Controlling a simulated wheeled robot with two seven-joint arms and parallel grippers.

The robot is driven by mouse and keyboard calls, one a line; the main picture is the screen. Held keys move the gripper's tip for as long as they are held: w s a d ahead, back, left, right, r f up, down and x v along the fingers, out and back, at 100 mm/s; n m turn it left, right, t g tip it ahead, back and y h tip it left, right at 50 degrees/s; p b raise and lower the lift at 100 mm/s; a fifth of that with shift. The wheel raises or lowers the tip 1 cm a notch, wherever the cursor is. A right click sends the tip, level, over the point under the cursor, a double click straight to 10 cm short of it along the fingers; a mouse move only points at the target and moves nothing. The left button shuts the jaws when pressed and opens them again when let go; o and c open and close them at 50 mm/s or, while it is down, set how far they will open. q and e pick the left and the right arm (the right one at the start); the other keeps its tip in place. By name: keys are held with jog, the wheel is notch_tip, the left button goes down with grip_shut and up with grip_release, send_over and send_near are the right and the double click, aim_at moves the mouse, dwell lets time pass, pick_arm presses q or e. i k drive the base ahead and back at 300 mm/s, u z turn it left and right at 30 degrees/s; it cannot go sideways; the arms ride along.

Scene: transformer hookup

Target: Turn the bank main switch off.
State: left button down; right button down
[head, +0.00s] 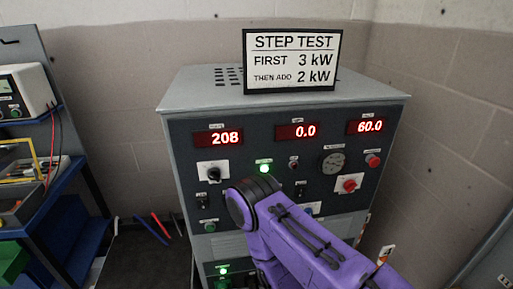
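The grey cabinet (180,93) has a dark control panel with three red displays reading 208, 0.0 and 60.0. A black rotary switch (213,173) on a white plate is at the panel's left. A red rotary switch (349,184) on a white plate is at the right. The small labels are unreadable, so I cannot tell which control is the bank main switch. My purple arm comes in from the lower right and covers the panel's lower middle and part of the lower unit. Neither gripper shows; any gripper beyond the arm is hidden.
A green lamp (264,169) is lit on the panel, and another (223,270) on the lower unit. A red button (373,161) and a dial (333,162) are at the right. A STEP TEST sign (291,61) stands on top. A blue shelf rack (75,175) is at the left.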

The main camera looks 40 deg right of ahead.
aim_at(351, 185)
jog(key=z, duration=1.65)
jog(key=i, duration=0.25)
jog(key=z, duration=1.3)
jog(key=k, duration=0.15)
jog(key=u, duration=0.2)
